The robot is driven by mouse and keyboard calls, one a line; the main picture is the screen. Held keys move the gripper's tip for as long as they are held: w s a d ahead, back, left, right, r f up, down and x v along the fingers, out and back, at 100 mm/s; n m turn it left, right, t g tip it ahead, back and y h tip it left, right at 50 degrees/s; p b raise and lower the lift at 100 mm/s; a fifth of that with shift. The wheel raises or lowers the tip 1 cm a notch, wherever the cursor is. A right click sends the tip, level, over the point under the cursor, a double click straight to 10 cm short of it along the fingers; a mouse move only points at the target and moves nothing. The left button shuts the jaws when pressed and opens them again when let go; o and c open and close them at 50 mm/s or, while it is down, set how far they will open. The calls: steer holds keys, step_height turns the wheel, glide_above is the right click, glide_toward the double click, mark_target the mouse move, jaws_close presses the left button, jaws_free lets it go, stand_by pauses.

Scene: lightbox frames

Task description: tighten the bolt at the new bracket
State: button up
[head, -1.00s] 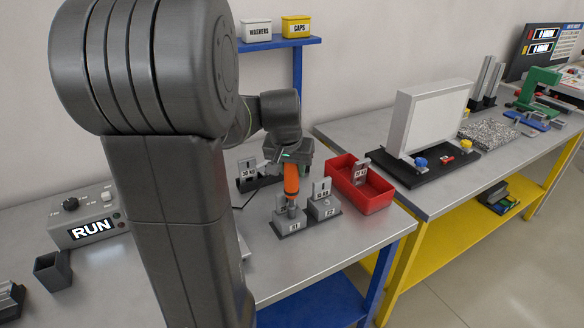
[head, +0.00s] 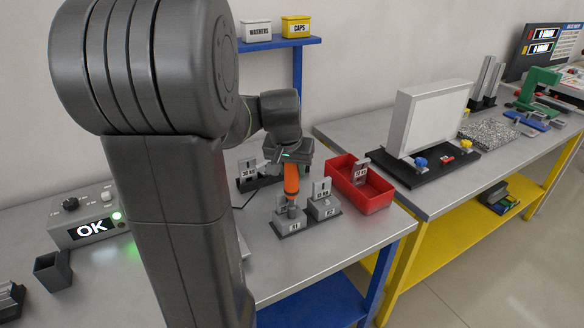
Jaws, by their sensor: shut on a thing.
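My gripper (head: 289,158) is shut on an orange power driver (head: 291,180), which points down. The driver's lower end meets the top of a grey block (head: 291,223) with a small label, on a dark base. The bolt is hidden under the driver's tip. A second labelled grey block (head: 324,208) stands just to the right, with an upright grey bracket plate (head: 321,189) on it. The control box (head: 88,222) at left reads OK and its green lamp (head: 117,216) is lit.
A red bin (head: 372,196) with a labelled plate stands right of the blocks. Another labelled bracket plate (head: 248,170) stands behind in a dark holder. A dark open cup (head: 52,270) sits at the front left. My arm hides the middle of the bench.

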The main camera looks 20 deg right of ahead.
steer(key=shift+s+a+f, duration=0.1)
steer(key=shift+s+f, duration=0.05)
steer(key=shift+f, duration=0.1)
steer(key=shift+r+p, duration=2)
steer(key=shift+r, duration=0.75)
